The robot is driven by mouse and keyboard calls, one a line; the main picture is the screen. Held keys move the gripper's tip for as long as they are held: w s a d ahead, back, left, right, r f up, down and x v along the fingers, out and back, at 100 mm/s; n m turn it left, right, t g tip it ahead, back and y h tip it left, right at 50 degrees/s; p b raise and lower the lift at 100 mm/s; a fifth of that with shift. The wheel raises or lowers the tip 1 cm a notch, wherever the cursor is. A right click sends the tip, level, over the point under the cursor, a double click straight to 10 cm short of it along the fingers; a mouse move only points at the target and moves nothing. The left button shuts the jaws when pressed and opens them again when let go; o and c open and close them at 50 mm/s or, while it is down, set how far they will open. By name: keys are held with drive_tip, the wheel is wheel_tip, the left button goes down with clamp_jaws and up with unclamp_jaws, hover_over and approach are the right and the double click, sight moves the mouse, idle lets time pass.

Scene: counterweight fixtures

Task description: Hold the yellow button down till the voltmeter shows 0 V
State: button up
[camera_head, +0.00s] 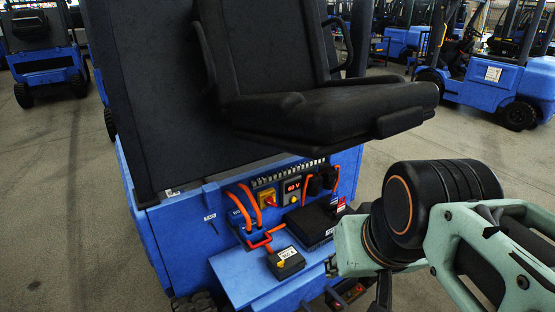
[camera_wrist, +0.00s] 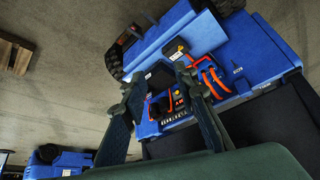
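The voltmeter (camera_head: 292,186) shows red digits that look like 60 V. It sits in a grey panel on the blue truck's side, below the seat. A small yellow button (camera_head: 293,199) appears just under the display. A red-and-yellow rotary switch (camera_head: 268,197) is left of it. In the wrist view my gripper (camera_wrist: 160,80) has its two dark fingers spread, with nothing held between them. My gripper is apart from the panel.
Orange cables (camera_head: 249,202) run beside the panel. A black box (camera_head: 311,224) and a small black device with a yellow label (camera_head: 287,262) lie on the blue ledge (camera_head: 236,278). The black seat (camera_head: 320,110) overhangs above. Other blue trucks (camera_head: 490,82) stand behind.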

idle(0.3)
clamp_jaws()
idle(1.2)
